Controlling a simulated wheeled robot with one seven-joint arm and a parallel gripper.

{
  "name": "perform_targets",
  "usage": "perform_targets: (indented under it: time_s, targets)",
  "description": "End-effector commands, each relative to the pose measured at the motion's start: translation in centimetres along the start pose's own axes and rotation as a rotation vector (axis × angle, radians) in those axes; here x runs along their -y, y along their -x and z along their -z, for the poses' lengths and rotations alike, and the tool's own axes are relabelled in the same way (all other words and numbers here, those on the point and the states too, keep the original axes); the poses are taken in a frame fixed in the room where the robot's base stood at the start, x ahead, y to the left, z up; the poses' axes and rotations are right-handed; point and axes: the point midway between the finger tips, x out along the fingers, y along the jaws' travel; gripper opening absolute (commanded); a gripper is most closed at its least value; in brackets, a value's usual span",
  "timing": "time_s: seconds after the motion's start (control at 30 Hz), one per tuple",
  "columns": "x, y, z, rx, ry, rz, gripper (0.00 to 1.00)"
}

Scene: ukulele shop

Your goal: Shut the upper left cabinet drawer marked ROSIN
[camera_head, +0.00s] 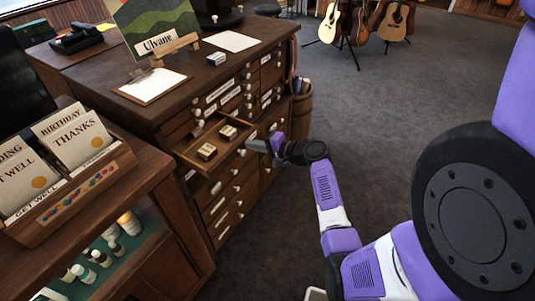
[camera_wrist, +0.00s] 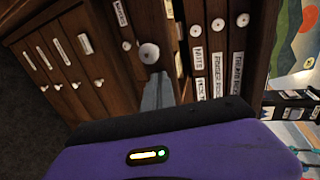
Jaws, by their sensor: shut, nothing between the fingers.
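A wooden cabinet (camera_head: 157,112) has several small labelled drawers with white knobs. One upper drawer on its left side (camera_head: 186,156) is pulled out, with small boxes (camera_head: 207,151) inside. I cannot read its label. My gripper (camera_head: 254,146) is shut and empty, close to the right end of the open drawer's front. I cannot tell whether it touches. In the wrist view the shut fingers (camera_wrist: 157,92) point at a near drawer front with a large white knob (camera_wrist: 149,53). The label beside that knob is too blurred to read.
A small box (camera_head: 216,59), a clipboard (camera_head: 152,86) and a painted sign (camera_head: 158,42) are on the cabinet top. A counter with a card rack (camera_head: 72,190) stands at the near left. Guitars (camera_head: 396,20) stand at the back.

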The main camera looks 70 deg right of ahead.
Motion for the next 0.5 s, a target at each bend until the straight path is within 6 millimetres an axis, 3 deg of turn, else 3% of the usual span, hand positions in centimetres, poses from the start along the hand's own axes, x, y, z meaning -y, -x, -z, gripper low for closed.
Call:
perform_targets:
  time_s: [0.03, 0.2, 0.5]
  targets:
    - [0.3, -1.7, -0.1, 0.005, 0.005, 0.003, 0.0]
    - [1.7, -6.3, -0.1, 0.005, 0.004, 0.003, 0.0]
    - [3.8, -13.2, 0.0, 0.001, 0.002, 0.002, 0.0]
